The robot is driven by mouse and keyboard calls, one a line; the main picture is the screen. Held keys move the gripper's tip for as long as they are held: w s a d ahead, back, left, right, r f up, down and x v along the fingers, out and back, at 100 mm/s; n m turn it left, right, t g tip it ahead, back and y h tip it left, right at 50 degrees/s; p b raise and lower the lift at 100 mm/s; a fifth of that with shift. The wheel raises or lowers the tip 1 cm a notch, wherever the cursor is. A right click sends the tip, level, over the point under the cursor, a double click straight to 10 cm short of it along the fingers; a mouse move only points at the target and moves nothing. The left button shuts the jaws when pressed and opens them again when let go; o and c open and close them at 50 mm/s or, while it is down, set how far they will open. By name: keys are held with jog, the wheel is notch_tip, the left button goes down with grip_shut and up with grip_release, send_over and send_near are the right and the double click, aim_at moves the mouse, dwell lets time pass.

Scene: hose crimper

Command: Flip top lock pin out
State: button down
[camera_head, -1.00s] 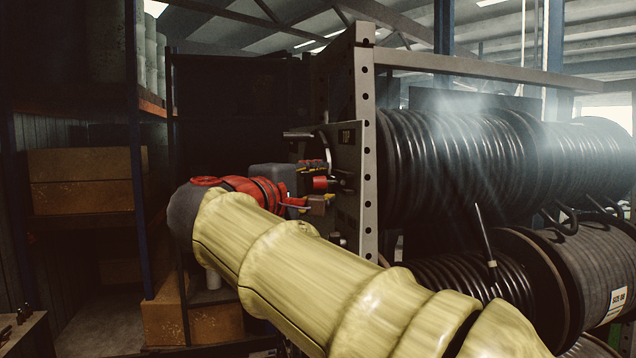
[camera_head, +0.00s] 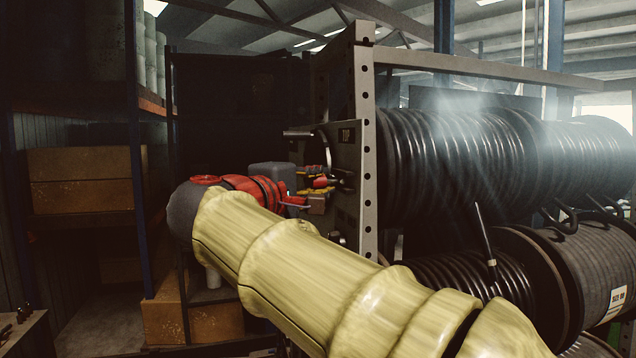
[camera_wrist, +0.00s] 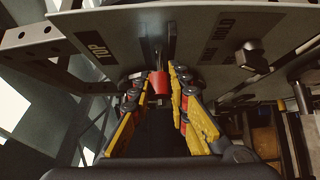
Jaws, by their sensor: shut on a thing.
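The top lock pin (camera_wrist: 160,84) has a red knob on a metal shaft and sticks out of the grey plate (camera_wrist: 130,22), next to the label TOP (camera_wrist: 92,44). In the wrist view my gripper (camera_wrist: 161,80) has one yellow-and-red finger on each side of the knob, shut on it. In the head view my gripper (camera_head: 325,182) is at the face of the same plate (camera_head: 347,158), below its TOP label. The fingers hide most of the pin there. The pin's seat in the plate is hard to make out.
A perforated metal post (camera_head: 367,150) stands just right of the plate. Large black hose coils (camera_head: 455,160) fill the right side. Another black knob (camera_wrist: 250,54) sits on the plate to the right in the wrist view. Shelves with boxes (camera_head: 85,178) stand at the left.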

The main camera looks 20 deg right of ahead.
jog(key=shift+f, duration=0.1)
jog(key=s+b, duration=0.2)
jog(key=s, duration=0.1)
jog(key=shift+s+f, duration=0.1)
jog(key=shift+s, duration=0.05)
jog(key=c, duration=1.7)
grip_release()
jog(key=shift+s+r, duration=0.1)
jog(key=shift+r, duration=0.1)
jog(key=shift+s+a, duration=0.35)
jog(key=shift+a, duration=0.15)
jog(key=v, duration=1)
jog(key=shift+s+a, duration=0.2)
jog(key=shift+s, duration=0.05)
